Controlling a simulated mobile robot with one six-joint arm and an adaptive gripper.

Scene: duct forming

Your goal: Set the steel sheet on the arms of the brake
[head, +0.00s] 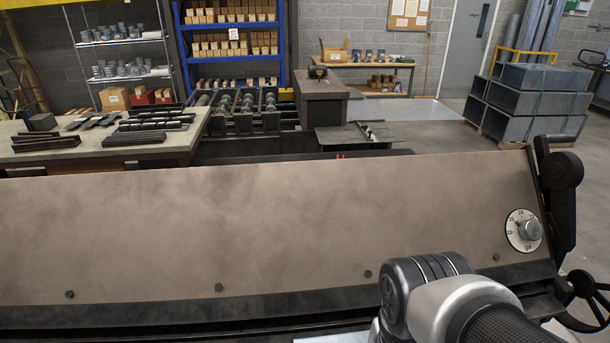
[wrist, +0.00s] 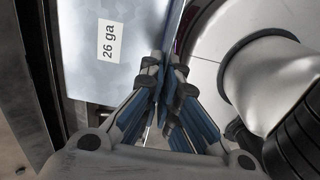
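The steel sheet (wrist: 125,28) shows in the wrist view as a bright grey panel with a white "26 ga" label. My gripper (wrist: 166,72) has its blue-padded fingers drawn together at the sheet's right edge and appears shut on it. A pale strip of what looks like the sheet (head: 335,338) shows at the bottom of the head view, mostly hidden. The brake (head: 280,225) spans the head view with its long tan face; its dark edge (wrist: 30,80) seems to run left of the sheet in the wrist view. The brake's arms cannot be made out.
A gauge dial (head: 523,230) and dark lever (head: 558,180) are at the brake's right end, above a handwheel (head: 590,292). Behind stand a bench with dark bars (head: 180,150), a roller machine (head: 245,110) and stacked ducts (head: 520,100). Open floor lies at right.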

